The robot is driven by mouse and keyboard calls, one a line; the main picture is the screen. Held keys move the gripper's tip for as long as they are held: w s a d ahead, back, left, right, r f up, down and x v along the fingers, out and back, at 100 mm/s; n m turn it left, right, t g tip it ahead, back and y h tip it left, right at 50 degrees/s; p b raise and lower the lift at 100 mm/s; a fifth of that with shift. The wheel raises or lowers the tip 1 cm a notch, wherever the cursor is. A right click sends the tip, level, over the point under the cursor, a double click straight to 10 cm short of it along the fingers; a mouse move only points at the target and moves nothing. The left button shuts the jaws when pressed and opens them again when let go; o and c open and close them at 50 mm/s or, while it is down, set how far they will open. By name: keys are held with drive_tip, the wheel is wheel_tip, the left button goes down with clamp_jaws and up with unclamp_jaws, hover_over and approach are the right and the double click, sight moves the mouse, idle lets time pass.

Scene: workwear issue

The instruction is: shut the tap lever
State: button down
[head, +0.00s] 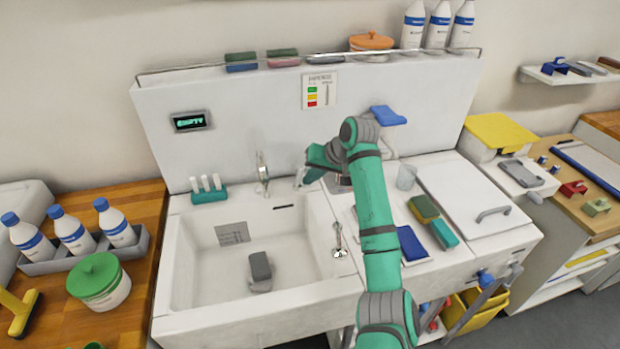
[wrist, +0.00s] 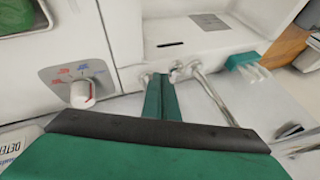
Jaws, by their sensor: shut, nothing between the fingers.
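The tap (head: 262,172) is a slim chrome fitting at the back of the white sink. In the wrist view, its spout (wrist: 213,97) runs down to the right of my fingers. Small metal parts at the tap's base (wrist: 177,70) show just beyond my fingertips; I cannot tell for certain which is the lever or whether I touch it. My gripper (head: 301,178) is shut and empty, just right of the tap. Its green fingers (wrist: 161,88) lie side by side in the wrist view. My arm hides part of the area behind the sink's right side.
The sink basin (head: 190,260) holds a dark grey block (head: 260,270). A teal holder with white brushes (head: 208,190) stands left of the tap. A dial knob (wrist: 82,94) on a panel is left of my fingers. A clear cup (head: 406,177) and sponges (head: 424,208) are at right.

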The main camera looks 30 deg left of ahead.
drive_tip(key=w+d+f+v, duration=0.1)
drive_tip(key=d+v, duration=0.1)
drive_tip(key=v, duration=0.9)
drive_tip(key=shift+d+r, duration=0.2)
drive_tip(key=shift+r, duration=0.05)
